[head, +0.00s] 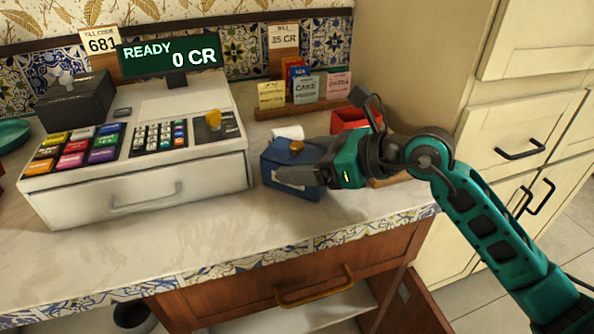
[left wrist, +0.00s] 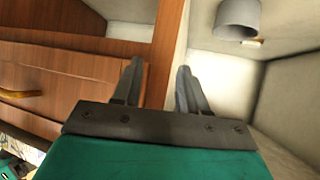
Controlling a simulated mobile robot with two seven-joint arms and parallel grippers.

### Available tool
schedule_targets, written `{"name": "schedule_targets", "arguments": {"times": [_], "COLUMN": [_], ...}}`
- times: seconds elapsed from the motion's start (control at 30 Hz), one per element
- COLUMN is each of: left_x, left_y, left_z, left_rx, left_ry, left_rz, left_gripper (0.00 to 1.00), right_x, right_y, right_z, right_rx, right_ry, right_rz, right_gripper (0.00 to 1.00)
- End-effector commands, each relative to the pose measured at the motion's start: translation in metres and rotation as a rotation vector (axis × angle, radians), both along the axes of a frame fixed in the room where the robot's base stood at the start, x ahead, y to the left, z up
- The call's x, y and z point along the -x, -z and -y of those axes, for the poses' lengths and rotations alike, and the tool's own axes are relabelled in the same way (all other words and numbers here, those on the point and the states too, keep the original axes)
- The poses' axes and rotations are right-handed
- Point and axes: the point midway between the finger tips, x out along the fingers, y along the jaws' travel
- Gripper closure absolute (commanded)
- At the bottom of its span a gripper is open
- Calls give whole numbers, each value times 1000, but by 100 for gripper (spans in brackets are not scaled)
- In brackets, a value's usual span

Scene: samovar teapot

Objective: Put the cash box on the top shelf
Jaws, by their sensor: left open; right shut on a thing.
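The blue cash box (head: 276,156), with a brass knob on its lid, is on the counter to the right of the till in the head view. My right gripper (head: 300,178) is shut on it from the right, and the fingers hide part of its front. I cannot tell whether the box is just clear of the counter. My left gripper (left wrist: 158,88) is open and empty in the left wrist view, by wooden cabinet fronts and a pale-walled space. I cannot make out for sure which surface is the top shelf.
The till (head: 150,185) fills the counter's left. A red box (head: 349,120) and a card rack (head: 308,107) stand behind the cash box. Below are a drawer (head: 255,294) and an open cabinet door (head: 414,306). A grey cylinder (left wrist: 238,18) shows in the left wrist view.

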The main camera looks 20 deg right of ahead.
Motion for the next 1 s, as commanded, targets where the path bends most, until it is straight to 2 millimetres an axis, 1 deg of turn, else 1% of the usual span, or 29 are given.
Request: {"name": "schedule_targets", "arguments": {"times": [0.03, 0.2, 0.23, 0.43, 0.57, 0.67, 0.77, 1.0], "left_x": [0, 0, 1, 1, 2, 2, 2, 3], "left_y": [0, 0, 0, 0, -2, -5, -10, -23], "left_z": [0, -1, -1, -2, -2, -2, -2, -2], "left_rx": [-1, -5, -6, -9, -10, -10, -9, -9], "left_ry": [1, 3, 4, 7, 7, 7, 7, 7], "left_rz": [0, -1, 0, 0, -2, -3, -5, -5], "left_gripper": [57, 57, 57, 57, 57, 57, 57, 57], "right_x": [0, 0, 0, 0, 0, 0, -1, -1], "right_y": [0, -1, -1, -3, -11, -24, -42, -102], "right_z": [0, 0, 0, 0, 0, 0, 0, 0], "right_rx": [0, -1, -1, -1, -2, 0, -1, 1], "right_ry": [0, 1, 1, 1, 0, -1, 0, 0], "right_rz": [0, 2, 2, 3, 6, 7, 9, 10], "right_gripper": [49, 65, 67, 67, 67, 67, 67, 67]}}
